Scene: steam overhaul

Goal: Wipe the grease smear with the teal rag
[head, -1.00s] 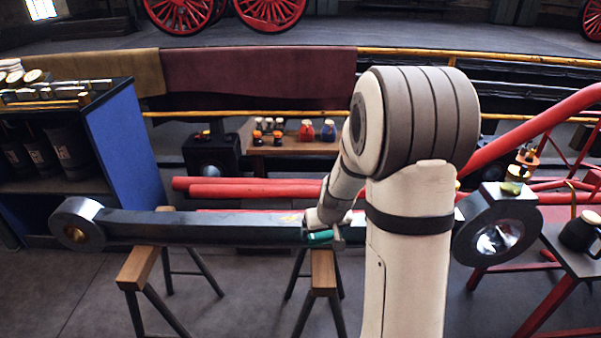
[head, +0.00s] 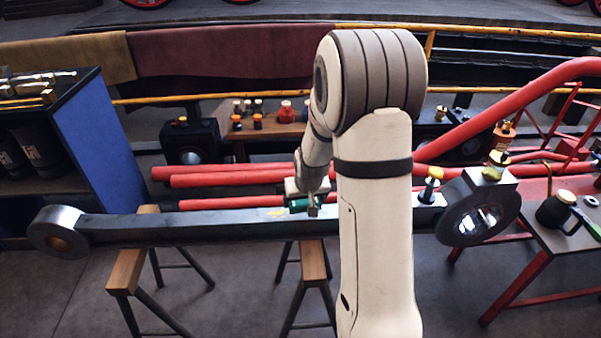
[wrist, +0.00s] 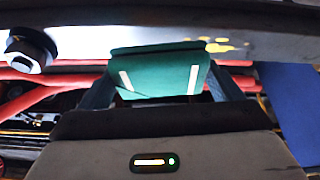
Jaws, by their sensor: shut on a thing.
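The teal rag (head: 298,205) is a green-teal folded pad held in my gripper (head: 311,204). In the wrist view the rag (wrist: 158,74), with two pale stripes, sits between the two fingers of my gripper (wrist: 162,92), which is shut on it. The grease smear (head: 275,212) shows as a yellowish patch on the long steel rod (head: 150,229), just left of the rag. In the wrist view the smear (wrist: 222,46) lies beyond the rag's upper right edge, partly uncovered. The rag is at the rod's upper edge; I cannot tell whether it touches.
Two wooden-topped trestles (head: 127,271) stand under the rod. A dark oiler with a yellow cap (head: 430,187) stands on the rod right of my arm. Red pipes (head: 230,180) run behind it. A blue cabinet (head: 100,140) is at left, a red-legged table (head: 560,235) at right.

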